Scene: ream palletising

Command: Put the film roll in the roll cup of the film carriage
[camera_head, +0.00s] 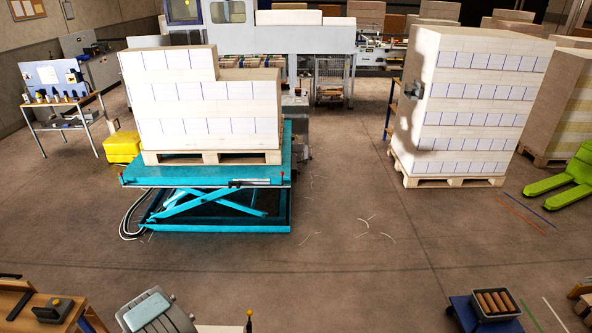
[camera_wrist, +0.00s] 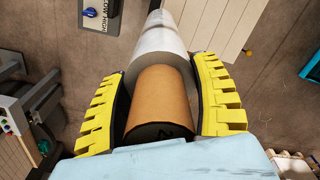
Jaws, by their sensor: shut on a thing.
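The film roll (camera_wrist: 160,100) shows in the wrist view as a brown core with a dark end face nearest the camera and a wider grey-white film part beyond it. My gripper (camera_wrist: 163,66) has its yellow ribbed fingers on both sides of the brown core and is shut on it. The roll points away from the camera, up the picture.
In the wrist view, a dial panel (camera_wrist: 95,14) is at top left and grey machinery (camera_wrist: 20,105) at left.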

